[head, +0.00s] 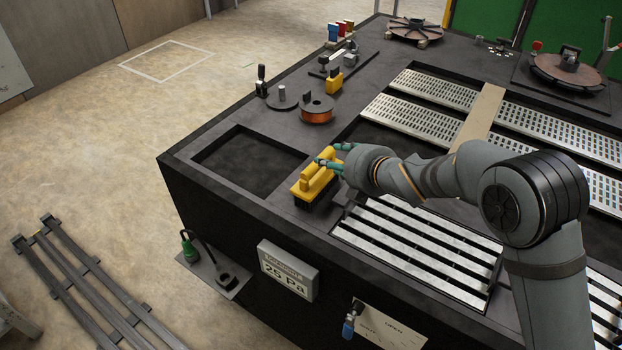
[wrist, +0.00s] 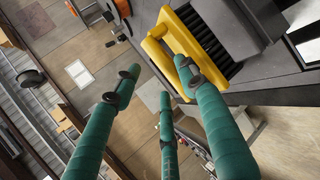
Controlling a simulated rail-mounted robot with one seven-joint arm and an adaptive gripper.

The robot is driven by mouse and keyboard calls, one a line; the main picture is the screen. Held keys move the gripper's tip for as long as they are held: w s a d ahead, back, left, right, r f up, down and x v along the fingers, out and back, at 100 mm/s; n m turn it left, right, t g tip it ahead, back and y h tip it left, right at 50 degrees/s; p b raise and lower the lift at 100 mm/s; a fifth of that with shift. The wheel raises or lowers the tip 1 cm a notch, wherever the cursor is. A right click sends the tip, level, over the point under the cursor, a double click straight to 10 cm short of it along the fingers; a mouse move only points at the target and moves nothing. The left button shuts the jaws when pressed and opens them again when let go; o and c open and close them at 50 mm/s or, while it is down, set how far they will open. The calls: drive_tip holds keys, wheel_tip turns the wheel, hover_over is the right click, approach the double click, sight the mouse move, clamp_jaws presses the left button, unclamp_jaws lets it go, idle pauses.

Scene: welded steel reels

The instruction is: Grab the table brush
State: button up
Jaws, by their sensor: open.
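The table brush (head: 316,181) has a yellow body and handle with dark bristles below. It stands on the dark table near its front edge, just right of a recessed bay. My gripper (head: 333,158), with green fingers, is open at the brush's upper right side, its fingertips close to the handle. In the wrist view, the yellow brush handle (wrist: 155,50) and black bristles are at the upper right. One finger of my gripper (wrist: 155,80) overlaps the yellow handle there; the other fingers are to its left. I cannot tell whether any finger touches it.
The recessed bay (head: 250,165) lies left of the brush. A slatted grate (head: 415,245) is to the right, under my arm. An orange spool (head: 317,110) and a yellow block (head: 334,84) stand farther back. A gauge display (head: 287,270) is on the table's front.

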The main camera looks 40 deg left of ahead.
sight(323, 157)
drive_tip(key=shift+p+x, duration=1.55)
drive_tip(key=shift+x, duration=1.35)
drive_tip(key=shift+c, duration=0.7)
clamp_jaws()
drive_tip(key=shift+r, duration=0.1)
